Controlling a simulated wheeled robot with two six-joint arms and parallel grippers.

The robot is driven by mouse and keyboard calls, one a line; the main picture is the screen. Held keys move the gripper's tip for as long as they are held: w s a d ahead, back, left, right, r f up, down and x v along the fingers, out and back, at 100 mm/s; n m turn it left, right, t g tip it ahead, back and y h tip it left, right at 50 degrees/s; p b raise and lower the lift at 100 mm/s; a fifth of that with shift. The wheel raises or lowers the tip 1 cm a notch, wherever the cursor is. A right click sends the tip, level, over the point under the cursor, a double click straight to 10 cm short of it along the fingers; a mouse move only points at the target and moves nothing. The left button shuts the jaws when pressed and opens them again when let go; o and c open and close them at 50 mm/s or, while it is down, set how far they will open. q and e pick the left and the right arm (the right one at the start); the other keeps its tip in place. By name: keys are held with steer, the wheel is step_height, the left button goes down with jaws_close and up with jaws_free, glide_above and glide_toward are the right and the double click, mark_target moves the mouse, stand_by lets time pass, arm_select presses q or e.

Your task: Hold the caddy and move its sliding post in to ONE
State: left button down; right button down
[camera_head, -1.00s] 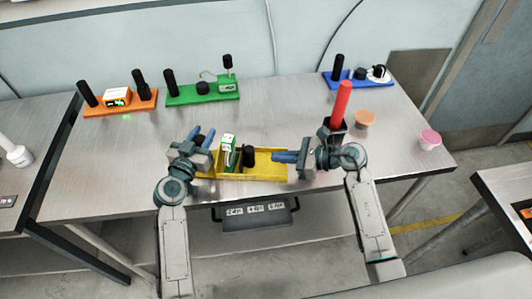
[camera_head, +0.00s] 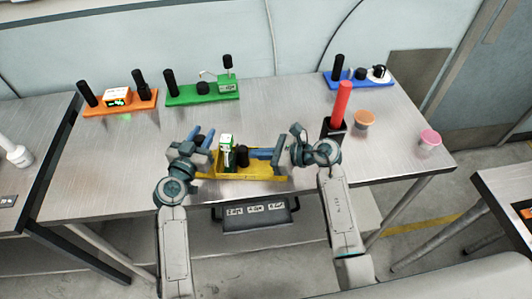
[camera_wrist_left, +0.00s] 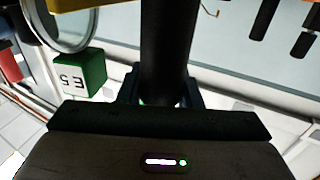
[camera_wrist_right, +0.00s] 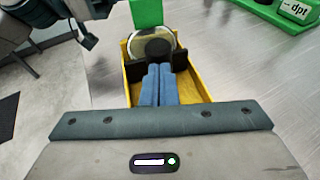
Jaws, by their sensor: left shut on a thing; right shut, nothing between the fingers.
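The yellow caddy (camera_head: 262,173) sits near the table's front edge. A green-and-white block (camera_head: 227,145) stands in it, with a short black post (camera_head: 243,155) just to its right. My left gripper (camera_head: 201,139) is at the caddy's left end, shut on a black upright handle (camera_wrist_left: 166,50). My right gripper (camera_head: 263,153) is shut and empty, its blue fingers (camera_wrist_right: 157,85) inside the caddy from the right end. The fingertips are at or close to the black piece (camera_wrist_right: 181,60) in front of a round pale disc (camera_wrist_right: 152,46); contact is hard to tell.
Orange (camera_head: 130,105), green (camera_head: 203,98) and blue (camera_head: 360,84) stands line the back of the table. Right of my right gripper are a black holder with a red stick (camera_head: 342,98), an orange cup (camera_head: 364,119) and a pink cup (camera_head: 430,138). The table behind the caddy is clear.

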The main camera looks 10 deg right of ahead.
steer(key=shift+w+a, duration=0.15)
steer(key=shift+a, duration=0.6)
steer(key=shift+d, duration=0.1)
steer(key=shift+s+d, duration=0.25)
steer(key=shift+d, duration=0.25)
steer(key=v, duration=1.2)
steer(key=shift+s+d+f, duration=0.15)
steer(key=shift+s+d, duration=0.05)
steer(key=shift+d, duration=0.2)
arm_select(q)
steer(key=c, duration=0.9)
jaws_free()
steer(key=shift+c, duration=0.2)
